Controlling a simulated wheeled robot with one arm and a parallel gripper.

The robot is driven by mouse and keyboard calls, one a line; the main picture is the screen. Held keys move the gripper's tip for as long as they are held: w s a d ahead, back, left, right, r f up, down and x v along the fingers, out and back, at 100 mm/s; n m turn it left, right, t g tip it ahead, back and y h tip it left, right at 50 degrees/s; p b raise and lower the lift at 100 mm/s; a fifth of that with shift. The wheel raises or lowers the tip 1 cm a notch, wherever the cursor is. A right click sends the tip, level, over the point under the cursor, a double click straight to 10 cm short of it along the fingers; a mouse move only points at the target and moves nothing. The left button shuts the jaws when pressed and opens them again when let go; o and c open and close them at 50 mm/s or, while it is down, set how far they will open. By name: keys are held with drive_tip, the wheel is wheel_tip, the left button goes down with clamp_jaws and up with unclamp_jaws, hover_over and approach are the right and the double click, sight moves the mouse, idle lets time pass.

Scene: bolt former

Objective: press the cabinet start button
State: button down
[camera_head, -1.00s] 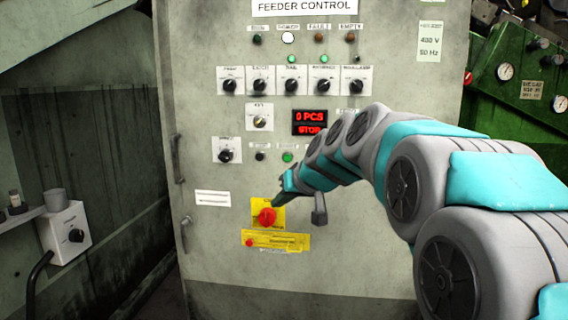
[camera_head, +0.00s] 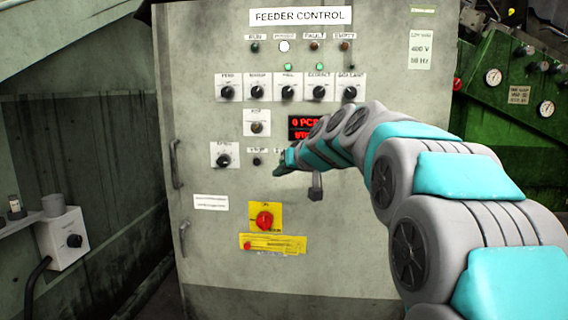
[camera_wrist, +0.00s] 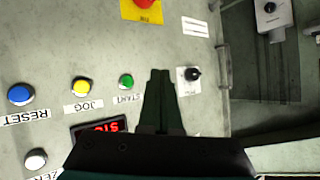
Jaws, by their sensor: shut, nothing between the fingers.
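The feeder control cabinet (camera_head: 225,270) stands in front of me. In the wrist view, where the labels are upside down, the green start button (camera_wrist: 126,82) is labelled START. It sits just left of my gripper (camera_wrist: 160,73), whose fingers are together and empty. In the head view my gripper (camera_head: 280,168) is at the lower button row and hides the start button. A small dark button (camera_head: 257,161) shows just left of the fingertips. I cannot tell whether the fingers touch the panel.
A red rotary switch (camera_head: 264,220) on a yellow plate is below the gripper. A black knob (camera_wrist: 193,74) is right of the fingers in the wrist view. The yellow jog button (camera_wrist: 81,87) and blue reset button (camera_wrist: 20,95) are left. A red display (camera_wrist: 101,129) is close by.

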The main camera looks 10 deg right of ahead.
drive_tip(key=w+d+p, duration=0.2)
drive_tip(key=w, duration=0.5)
drive_tip(key=shift+w+d, duration=0.25)
idle(1.8)
drive_tip(key=shift+w+d, duration=0.1)
drive_tip(key=shift+w, duration=0.3)
